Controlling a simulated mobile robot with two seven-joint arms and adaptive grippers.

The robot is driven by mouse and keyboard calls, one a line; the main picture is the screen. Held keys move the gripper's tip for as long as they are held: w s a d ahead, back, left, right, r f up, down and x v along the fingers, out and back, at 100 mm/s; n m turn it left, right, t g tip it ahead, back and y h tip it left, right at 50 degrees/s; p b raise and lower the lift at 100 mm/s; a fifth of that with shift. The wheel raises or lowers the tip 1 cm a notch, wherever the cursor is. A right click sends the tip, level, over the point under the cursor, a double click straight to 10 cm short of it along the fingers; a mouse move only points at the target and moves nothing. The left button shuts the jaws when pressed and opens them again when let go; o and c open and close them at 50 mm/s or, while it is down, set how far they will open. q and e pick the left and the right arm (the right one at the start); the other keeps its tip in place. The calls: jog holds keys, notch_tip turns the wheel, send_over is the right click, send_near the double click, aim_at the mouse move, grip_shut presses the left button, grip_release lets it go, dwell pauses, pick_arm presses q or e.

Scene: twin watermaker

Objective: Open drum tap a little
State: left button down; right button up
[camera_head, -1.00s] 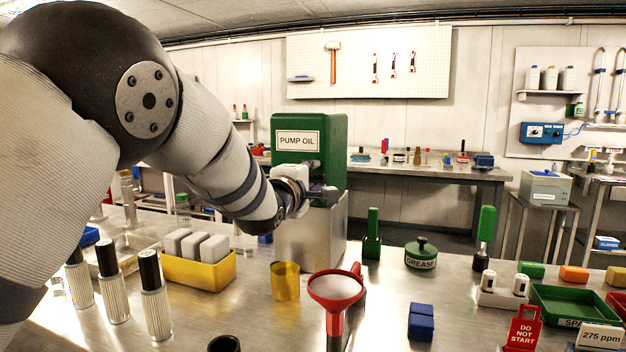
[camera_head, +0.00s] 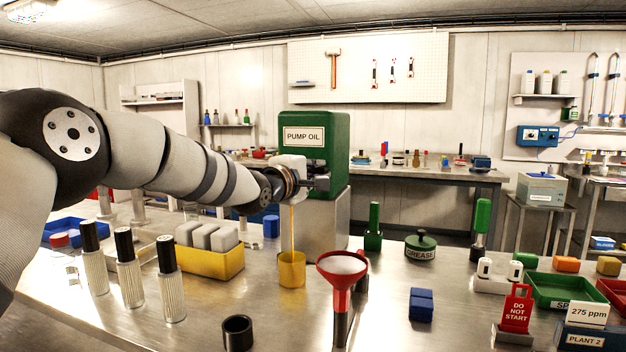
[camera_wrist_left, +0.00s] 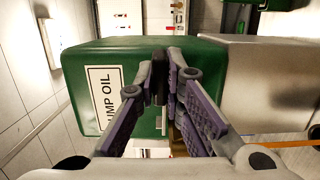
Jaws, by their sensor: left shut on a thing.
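The green drum (camera_head: 335,130), labelled PUMP OIL, stands on a metal stand (camera_head: 322,222). My left gripper (camera_head: 318,182) is at the drum's front, where the tap is. In the left wrist view my left gripper (camera_wrist_left: 165,78) is shut on a dark part in front of the green drum (camera_wrist_left: 85,70), which I take as the drum tap (camera_wrist_left: 159,88); the fingers hide most of it. A thin amber stream (camera_head: 293,228) runs down from beside the gripper into a yellow cup (camera_head: 291,270) on the bench. My right gripper is not in view.
A red funnel (camera_head: 342,266) stands right of the cup. A yellow tray (camera_head: 208,262) with pale blocks and several ribbed cylinders with black tops (camera_head: 130,268) stand to the left. A grease tin (camera_head: 420,247) and blue block (camera_head: 421,305) stand right.

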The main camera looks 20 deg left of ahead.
pick_arm(q)
jog(key=shift+s+f+h, duration=0.35)
jog(key=shift+h, duration=0.15)
jog(key=shift+w+a+f+m+g+h+b, duration=0.1)
jog(key=shift+a+f+m+g+h+b, duration=0.15)
jog(key=shift+m+h, duration=0.2)
jog(key=shift+d+r+m+h, duration=0.1)
jog(key=shift+r+m+h, duration=0.2)
jog(key=shift+r, duration=0.3)
jog(key=c, duration=1.7)
grip_release()
jog(key=shift+w, duration=0.15)
jog(key=v, duration=1.2)
